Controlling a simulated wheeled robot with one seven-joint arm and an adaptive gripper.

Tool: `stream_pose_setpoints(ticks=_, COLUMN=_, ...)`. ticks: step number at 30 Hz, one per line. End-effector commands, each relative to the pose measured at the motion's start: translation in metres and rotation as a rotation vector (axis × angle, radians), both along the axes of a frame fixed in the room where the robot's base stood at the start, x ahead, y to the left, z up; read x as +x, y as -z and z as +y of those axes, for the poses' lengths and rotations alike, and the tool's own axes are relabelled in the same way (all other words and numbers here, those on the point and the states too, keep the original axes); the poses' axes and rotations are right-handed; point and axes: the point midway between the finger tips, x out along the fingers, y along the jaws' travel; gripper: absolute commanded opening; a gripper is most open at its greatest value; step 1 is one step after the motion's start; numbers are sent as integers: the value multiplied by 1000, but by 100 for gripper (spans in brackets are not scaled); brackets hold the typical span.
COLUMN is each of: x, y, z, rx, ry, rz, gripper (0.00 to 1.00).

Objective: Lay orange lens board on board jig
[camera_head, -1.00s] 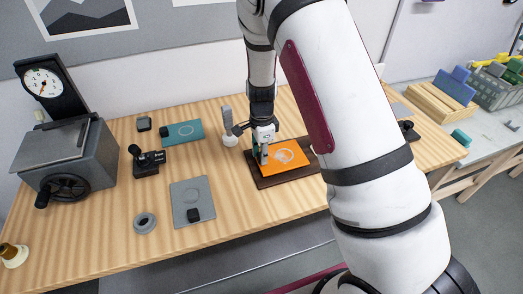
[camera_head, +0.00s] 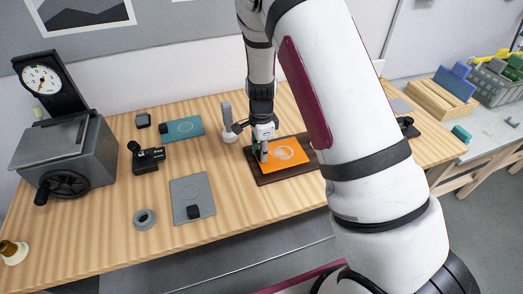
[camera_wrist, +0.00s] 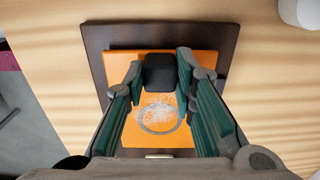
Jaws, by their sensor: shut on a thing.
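The orange lens board (camera_head: 284,155) lies flat over the dark brown board jig (camera_head: 262,178). In the wrist view the orange lens board (camera_wrist: 120,70) shows a pale ring and a dark block (camera_wrist: 160,72) at its far edge. The dark board jig (camera_wrist: 97,42) shows beyond the orange board's edges. My gripper (camera_head: 263,157) is at the left part of the orange board, pointing down. In the wrist view my gripper's (camera_wrist: 160,76) green-padded fingers stand either side of the dark block, shut on it. Whether the board touches the jig all over cannot be told.
A teal board (camera_head: 184,129) and a grey board (camera_head: 190,196), each with a dark block, lie to the left. A grey-handled item (camera_head: 228,122) stands close behind my gripper.

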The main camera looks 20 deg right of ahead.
Motion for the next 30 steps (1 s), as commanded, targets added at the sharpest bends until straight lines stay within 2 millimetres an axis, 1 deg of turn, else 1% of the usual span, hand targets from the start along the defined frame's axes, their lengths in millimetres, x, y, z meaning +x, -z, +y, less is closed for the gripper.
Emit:
stream_pose_setpoints(ticks=27, x=0, y=8, z=0, rx=0, ry=-1, rz=0, gripper=0)
stream_pose_setpoints(ticks=28, x=0, y=8, z=0, rx=0, ry=-1, rz=0, gripper=27)
stream_pose_setpoints(ticks=29, x=0, y=8, z=0, rx=0, ry=-1, rz=0, gripper=33)
stream_pose_setpoints(ticks=30, x=0, y=8, z=0, rx=0, ry=-1, rz=0, gripper=42)
